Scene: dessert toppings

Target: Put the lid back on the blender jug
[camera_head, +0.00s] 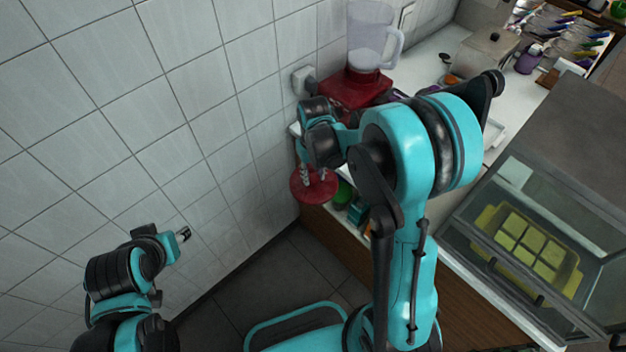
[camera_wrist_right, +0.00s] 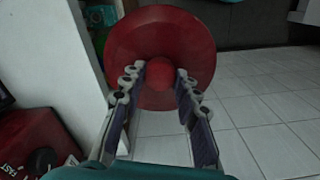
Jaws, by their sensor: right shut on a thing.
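The blender jug (camera_head: 370,38) is clear with a handle on its right side. It stands upright on its red blender base (camera_head: 350,92) at the back of the counter by the tiled wall, and its top edge reaches the top of the picture. My right gripper (camera_head: 312,176) is shut on the red round lid (camera_head: 314,190), below and left of the base, beyond the counter's edge. In the right wrist view the lid (camera_wrist_right: 134,55) fills the top middle, its knob between the fingers (camera_wrist_right: 160,85). My left gripper (camera_head: 184,234) is empty at the lower left; its finger gap is unclear.
The red base (camera_wrist_right: 35,140) also shows at the left of the right wrist view. A glass case (camera_head: 545,240) with a yellow tray stands at the right. A grey box (camera_head: 488,52) and bottles stand farther back on the counter. The floor below the lid is clear.

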